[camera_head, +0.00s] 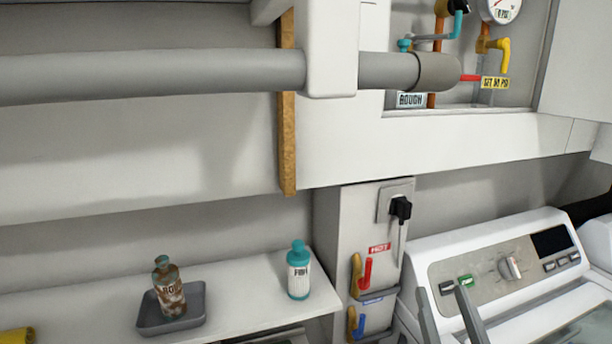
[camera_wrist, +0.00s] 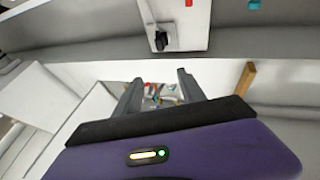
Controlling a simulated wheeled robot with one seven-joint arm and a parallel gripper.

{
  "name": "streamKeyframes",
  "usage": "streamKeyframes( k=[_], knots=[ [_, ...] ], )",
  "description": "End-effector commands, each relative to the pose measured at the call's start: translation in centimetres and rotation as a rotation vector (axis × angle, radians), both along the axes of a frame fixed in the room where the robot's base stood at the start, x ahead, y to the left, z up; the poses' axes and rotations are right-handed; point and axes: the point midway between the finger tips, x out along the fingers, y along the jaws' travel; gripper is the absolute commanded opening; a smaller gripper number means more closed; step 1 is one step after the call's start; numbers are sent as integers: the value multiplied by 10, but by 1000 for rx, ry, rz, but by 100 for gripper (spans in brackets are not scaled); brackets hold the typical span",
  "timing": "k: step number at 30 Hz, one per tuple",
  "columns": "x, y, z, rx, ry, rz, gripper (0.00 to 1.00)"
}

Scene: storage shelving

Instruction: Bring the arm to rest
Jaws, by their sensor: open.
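My gripper (camera_head: 446,302) shows at the lower right in the head view as two grey fingers, spread apart in front of the white machine. In the wrist view my gripper (camera_wrist: 156,92) has its two dark fingers apart, with nothing held between them. Small coloured items show blurred beyond the gap. Most of my arm is out of sight in the head view.
A white machine (camera_head: 500,262) with a dial stands behind the fingers. Left of it is a panel with a black plug (camera_head: 401,208). A white shelf (camera_head: 240,290) holds a teal bottle (camera_head: 299,270) and a stained bottle (camera_head: 170,290) in a grey tray (camera_head: 147,321). A grey pipe (camera_head: 150,78) crosses above.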

Motion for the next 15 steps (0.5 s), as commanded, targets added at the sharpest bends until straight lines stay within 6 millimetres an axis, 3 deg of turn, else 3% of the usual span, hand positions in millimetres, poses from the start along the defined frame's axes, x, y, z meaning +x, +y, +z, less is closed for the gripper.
streamKeyframes(
  k=[1, 6, 15],
  knots=[
    [-19, 1, -17, -1, 23, 1, 48],
    [-76, 2, -55, -2, 75, 4, 48],
    [-177, 6, -104, -1, 204, 10, 48]
  ],
)
